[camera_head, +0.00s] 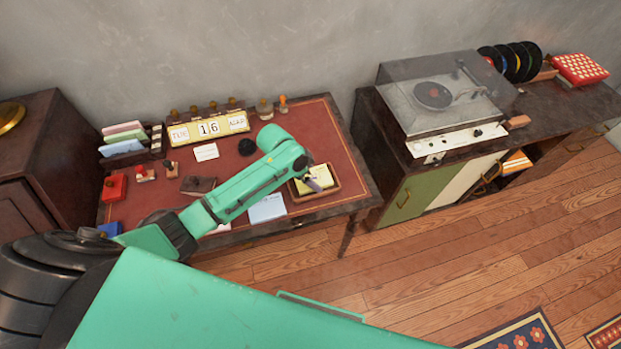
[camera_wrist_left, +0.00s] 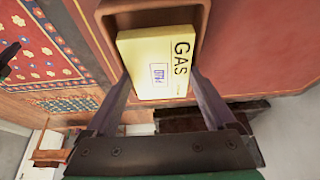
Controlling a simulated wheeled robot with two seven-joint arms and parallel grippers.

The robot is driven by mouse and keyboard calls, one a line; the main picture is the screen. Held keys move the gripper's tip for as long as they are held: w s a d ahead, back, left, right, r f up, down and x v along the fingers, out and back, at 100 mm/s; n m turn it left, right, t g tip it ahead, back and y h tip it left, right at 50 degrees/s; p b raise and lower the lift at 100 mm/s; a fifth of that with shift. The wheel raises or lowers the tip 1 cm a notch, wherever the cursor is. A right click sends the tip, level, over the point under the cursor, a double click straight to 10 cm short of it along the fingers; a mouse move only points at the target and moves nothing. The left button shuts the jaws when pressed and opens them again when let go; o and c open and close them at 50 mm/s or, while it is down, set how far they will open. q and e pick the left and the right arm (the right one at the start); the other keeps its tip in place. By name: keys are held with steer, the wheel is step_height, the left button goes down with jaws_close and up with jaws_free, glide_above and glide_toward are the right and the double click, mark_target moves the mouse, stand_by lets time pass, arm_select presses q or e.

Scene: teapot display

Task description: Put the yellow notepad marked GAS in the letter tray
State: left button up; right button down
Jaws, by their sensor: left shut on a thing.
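The yellow notepad marked GAS (camera_wrist_left: 157,55) is between the fingers of my left gripper (camera_wrist_left: 163,85) in the left wrist view. The gripper is shut on it. A brown tray (camera_wrist_left: 199,14) shows around and behind the notepad; I take it for the letter tray. In the head view the notepad (camera_head: 318,181) is at the tray (camera_head: 333,192) on the right part of the desk, with my left gripper (camera_head: 313,183) over it. I cannot tell whether the notepad touches the tray floor. My right gripper is not in view.
The desk (camera_head: 325,135) has a red top. A record player cabinet (camera_head: 440,130) stands to the right.

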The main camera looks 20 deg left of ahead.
arm_select(q)
steer(key=s+f, duration=0.2)
steer(key=f, duration=0.1)
steer(key=shift+s+a, duration=0.1)
steer(key=shift+a, duration=0.05)
steer(key=o, duration=1.1)
steer(key=shift+g, duration=0.3)
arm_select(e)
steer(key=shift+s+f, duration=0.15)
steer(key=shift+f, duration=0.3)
arm_select(q)
steer(key=shift+o, duration=0.2)
steer(key=shift+w+r, duration=0.2)
steer(key=shift+r, duration=0.35)
steer(key=shift+w+a+r, duration=0.15)
steer(key=shift+w+r, duration=0.05)
steer(key=shift+r, duration=0.1)
steer(key=r, duration=0.1)
steer(key=a+r, duration=0.1)
steer(key=r, duration=0.1)
steer(key=shift+w+a+r, duration=0.1)
steer(key=shift+r, duration=0.05)
steer(key=v, duration=0.7)
steer(key=shift+r, duration=0.4)
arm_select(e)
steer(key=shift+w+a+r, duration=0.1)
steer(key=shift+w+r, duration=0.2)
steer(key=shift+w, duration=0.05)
